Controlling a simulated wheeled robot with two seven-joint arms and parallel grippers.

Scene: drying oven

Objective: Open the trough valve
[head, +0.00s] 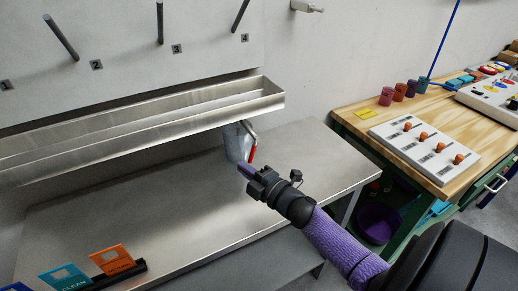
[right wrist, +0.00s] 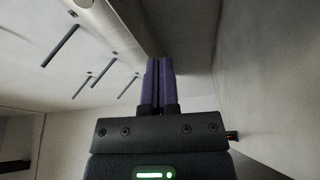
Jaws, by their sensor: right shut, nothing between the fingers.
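The metal trough (head: 140,120) runs along the wall above the steel table in the head view. Below its right end a red valve handle (head: 252,152) hangs beside a translucent grey container or pipe part (head: 236,142). My right gripper (head: 243,168) has purple fingers and is just below and left of the red handle in the picture; I cannot tell whether it touches it. In the right wrist view the fingers (right wrist: 159,80) are closed together with nothing between them. The handle is not visible in that view. My left gripper is not in view.
The steel table (head: 150,205) has clear room in its middle. Orange and teal signs (head: 112,260) stand in a black holder at its front left. Dark pegs (head: 160,22) stick out above the trough. A wooden bench (head: 370,120) with a white control panel (head: 425,150) stands right.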

